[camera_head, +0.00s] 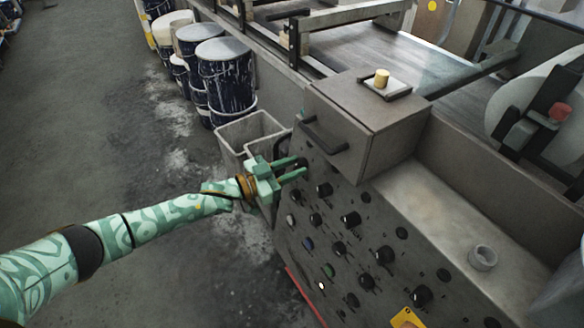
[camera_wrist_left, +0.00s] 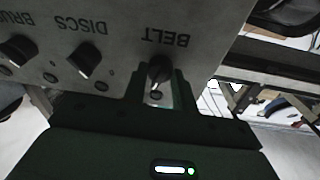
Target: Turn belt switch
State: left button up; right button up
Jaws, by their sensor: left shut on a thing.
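The belt switch (camera_wrist_left: 159,69) is a black rotary knob under the label "BELT", which appears upside down in the left wrist view. It sits at the top left corner of the grey control panel (camera_head: 376,214) in the head view. My left gripper (camera_head: 303,168) reaches the panel there, and its fingers hide most of the knob in the head view. In the left wrist view my left gripper (camera_wrist_left: 160,90) has one finger on each side of the belt switch and is shut on it. My right gripper is not in view.
More black knobs cover the panel, with the "DISCS" knob (camera_wrist_left: 85,59) beside the belt switch. A metal box with a handle (camera_head: 362,122) stands above the panel. Grey bins (camera_head: 247,130) and stained drums (camera_head: 226,78) stand behind my left gripper. Open floor (camera_head: 90,130) lies left.

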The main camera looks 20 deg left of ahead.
pick_arm(q)
jog(key=shift+f+m+g, duration=0.1)
jog(key=shift+m+g, duration=0.2)
jog(key=shift+m, duration=1)
jog(key=shift+h, duration=0.3)
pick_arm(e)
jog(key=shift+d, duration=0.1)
pick_arm(q)
jog(key=o, duration=1)
jog(key=shift+c, duration=0.2)
jog(key=p+v, duration=0.3)
jog(key=v, duration=1.3)
jog(key=shift+a+p, duration=0.2)
jog(key=shift+p, duration=0.2)
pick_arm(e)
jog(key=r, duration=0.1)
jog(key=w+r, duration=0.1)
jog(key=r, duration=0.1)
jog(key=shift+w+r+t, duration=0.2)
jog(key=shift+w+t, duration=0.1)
pick_arm(q)
jog(key=shift+s, duration=0.1)
